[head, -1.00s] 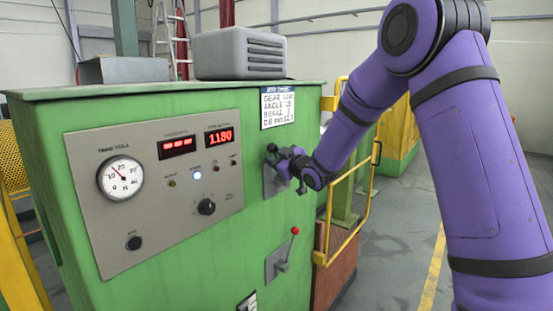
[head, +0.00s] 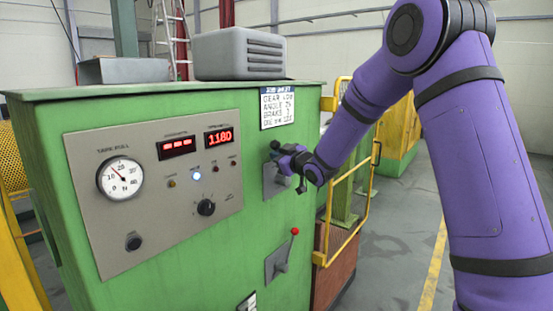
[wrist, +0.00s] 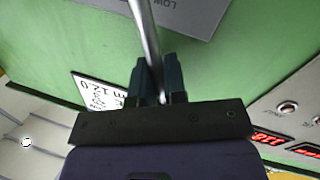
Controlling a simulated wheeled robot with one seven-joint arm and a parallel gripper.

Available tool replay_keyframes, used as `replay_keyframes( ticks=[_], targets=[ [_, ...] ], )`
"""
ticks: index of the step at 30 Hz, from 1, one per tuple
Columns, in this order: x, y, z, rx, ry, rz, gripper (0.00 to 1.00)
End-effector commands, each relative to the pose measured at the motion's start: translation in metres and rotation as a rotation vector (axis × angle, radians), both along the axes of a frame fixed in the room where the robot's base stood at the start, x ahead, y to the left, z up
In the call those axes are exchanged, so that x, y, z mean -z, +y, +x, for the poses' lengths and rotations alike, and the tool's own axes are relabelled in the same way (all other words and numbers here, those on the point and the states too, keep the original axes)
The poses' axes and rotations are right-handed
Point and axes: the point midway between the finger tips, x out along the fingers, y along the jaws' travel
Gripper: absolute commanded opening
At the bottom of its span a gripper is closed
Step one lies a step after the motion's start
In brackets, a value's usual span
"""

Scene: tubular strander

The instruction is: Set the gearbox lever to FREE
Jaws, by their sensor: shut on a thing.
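The gearbox lever shows in the wrist view as a bare metal shaft (wrist: 146,38) running between my gripper's two dark fingers (wrist: 157,84). My gripper (head: 281,153) is shut on this lever at the upper right of the green cabinet front. The lever's grey plate (head: 271,184) is partly hidden behind my gripper in the head view. In the wrist view the plate (wrist: 190,18) carries the printed word LOW near the top edge. Any FREE mark is out of sight, and I cannot tell the lever's exact position.
A second lever with a red knob (head: 295,231) stands below on its own plate. A control panel (head: 120,215) with gauge and red displays is to the left. A white instruction card (head: 277,107) hangs above my gripper. A yellow rail (head: 352,232) stands close on the right.

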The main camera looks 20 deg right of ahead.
Motion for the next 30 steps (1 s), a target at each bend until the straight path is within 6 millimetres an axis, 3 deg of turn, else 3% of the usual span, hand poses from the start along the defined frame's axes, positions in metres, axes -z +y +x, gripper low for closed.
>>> replay_keyframes(
  ticks=[15, 30],
  targets=[
    [-0.009, -0.030, 0.021, 0.003, 0.192, 0.265, 0.00],
    [-0.009, -0.036, 0.026, 0.002, 0.243, 0.333, 0.00]
  ],
)
